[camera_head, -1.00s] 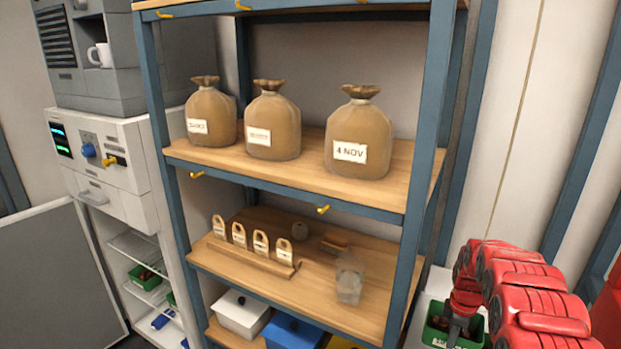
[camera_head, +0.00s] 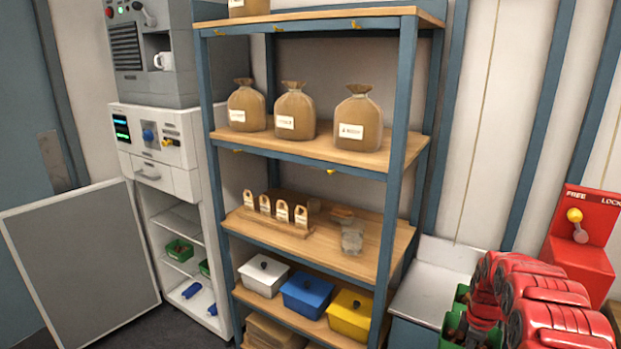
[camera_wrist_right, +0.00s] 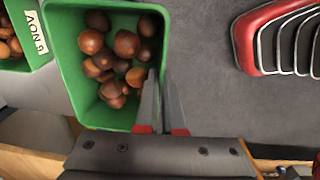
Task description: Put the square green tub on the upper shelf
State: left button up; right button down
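A green tub (camera_wrist_right: 68,70) with squarish corners holds several brown chestnuts in the right wrist view. The two fingers of my right gripper (camera_wrist_right: 161,110) are close together at its right wall, one inside and one outside, and look shut on it. In the head view, part of a green tub (camera_head: 452,322) shows beside my red right arm, which hides much of it. The white cabinet at left stands open, with an upper wire shelf (camera_head: 182,222) that looks empty. Below that shelf are a green tub (camera_head: 179,250) and part of another. My left gripper is out of view.
A second green tub (camera_wrist_right: 35,55) labelled "6 NOV" lies at the wrist view's left. A blue-framed rack (camera_head: 398,150) with bags, small packets and lidded tubs stands centrally. The cabinet door (camera_head: 80,265) swings out at left. A red lever box (camera_head: 580,245) stands at right.

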jog(key=shift+a+r+m, duration=0.25)
jog(key=shift+r+m, duration=0.15)
jog(key=shift+r, duration=0.3)
jog(key=w+a, duration=0.1)
jog(key=w+r+m, duration=0.1)
jog(key=shift+w+a+r+m, duration=0.1)
jog(key=shift+w+a+m, duration=0.2)
jog(key=shift+w+a, duration=0.1)
jog(key=a+r+m, duration=0.4)
jog(key=a+r, duration=0.1)
jog(key=a, duration=0.5)
jog(key=a+r+m, duration=0.5)
jog(key=a+r, duration=0.1)
jog(key=a, duration=0.4)
jog(key=shift+r+g, duration=0.15)
jog(key=shift+g, duration=0.15)
jog(key=shift+w+d, duration=0.1)
